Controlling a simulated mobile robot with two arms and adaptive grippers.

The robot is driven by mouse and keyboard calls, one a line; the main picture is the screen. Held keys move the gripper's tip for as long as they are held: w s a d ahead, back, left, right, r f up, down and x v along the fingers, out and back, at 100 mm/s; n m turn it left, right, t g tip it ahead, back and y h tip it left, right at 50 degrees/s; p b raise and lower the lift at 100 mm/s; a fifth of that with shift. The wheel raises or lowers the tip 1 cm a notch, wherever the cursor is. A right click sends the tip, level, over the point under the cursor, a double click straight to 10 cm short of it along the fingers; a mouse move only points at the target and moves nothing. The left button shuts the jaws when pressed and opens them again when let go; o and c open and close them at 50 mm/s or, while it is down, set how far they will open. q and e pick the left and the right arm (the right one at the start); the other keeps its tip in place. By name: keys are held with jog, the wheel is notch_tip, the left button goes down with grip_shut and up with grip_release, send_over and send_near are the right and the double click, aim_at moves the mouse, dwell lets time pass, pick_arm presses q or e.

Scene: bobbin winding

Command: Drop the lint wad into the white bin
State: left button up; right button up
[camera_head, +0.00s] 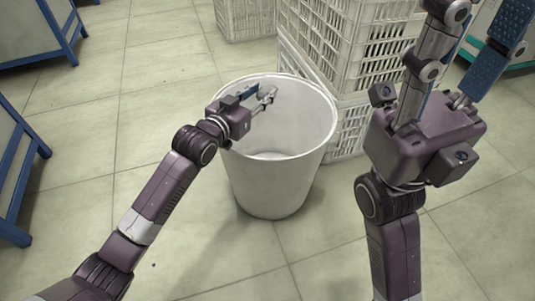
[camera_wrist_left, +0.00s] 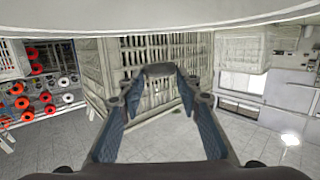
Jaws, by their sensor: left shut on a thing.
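The white bin (camera_head: 275,180) stands upright on the floor in the middle of the head view. Its curved white rim (camera_wrist_left: 160,22) crosses the top of the left wrist view. My left gripper (camera_head: 266,97) is over the bin's mouth, inside the rim outline. It is shut on a small grey lump, the lint wad (camera_head: 268,90), which shows between the fingertips in the left wrist view (camera_wrist_left: 158,70). My right gripper (camera_head: 470,20) is at the upper right of the head view, fingers spread apart, with nothing seen between them.
Stacked white crates (camera_head: 350,50) stand right behind the bin, close to its rim. Another crate (camera_head: 245,15) is farther back. Blue-framed furniture (camera_head: 20,150) is at the left edge. The tiled floor (camera_head: 110,120) left of the bin is clear.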

dwell(0.3)
pick_arm(q)
jog(key=o, duration=0.8)
jog(key=shift+f, duration=0.1)
jog(key=shift+o, duration=0.2)
jog(key=v, duration=1.2)
jog(key=shift+s+d, duration=0.1)
jog(key=shift+d, duration=0.05)
